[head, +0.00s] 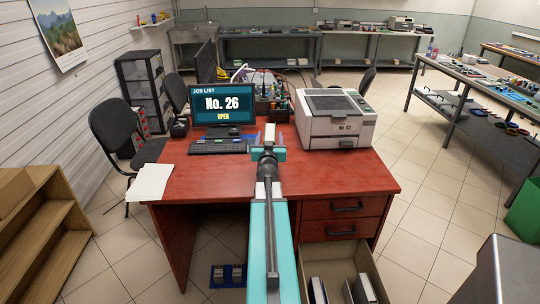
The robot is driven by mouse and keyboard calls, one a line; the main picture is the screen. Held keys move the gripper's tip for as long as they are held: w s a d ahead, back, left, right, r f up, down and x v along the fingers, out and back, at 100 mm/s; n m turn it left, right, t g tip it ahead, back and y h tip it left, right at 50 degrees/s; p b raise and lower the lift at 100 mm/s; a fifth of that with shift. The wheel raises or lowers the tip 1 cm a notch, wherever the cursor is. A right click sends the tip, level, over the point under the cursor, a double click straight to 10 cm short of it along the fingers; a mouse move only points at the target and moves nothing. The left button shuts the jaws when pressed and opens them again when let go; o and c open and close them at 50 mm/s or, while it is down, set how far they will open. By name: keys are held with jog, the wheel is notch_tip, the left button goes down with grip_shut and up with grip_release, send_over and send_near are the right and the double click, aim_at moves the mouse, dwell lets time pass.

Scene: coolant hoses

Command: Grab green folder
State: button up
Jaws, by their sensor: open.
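I cannot make out a green folder in the head view. An open bottom drawer (375,274) of the red desk (340,179) holds a few upright folders or binders (363,289). Their tops look white and dark, and their covers are mostly hidden. My arm reaches forward over the desk. My gripper (269,134) is open above the desktop, between the monitor and the white printer. It is well beyond the drawer and holds nothing that I can see.
The monitor (222,104) and keyboard (218,147) stand left of my gripper, the printer (335,119) right. White papers (150,182) lie at the desk's left edge. A wooden shelf (40,225) stands at left, a green bin (524,209) at right. Tiled floor is free right of the desk.

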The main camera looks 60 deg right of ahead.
grip_shut()
dwell(0.3)
jog(key=shift+r, duration=0.15)
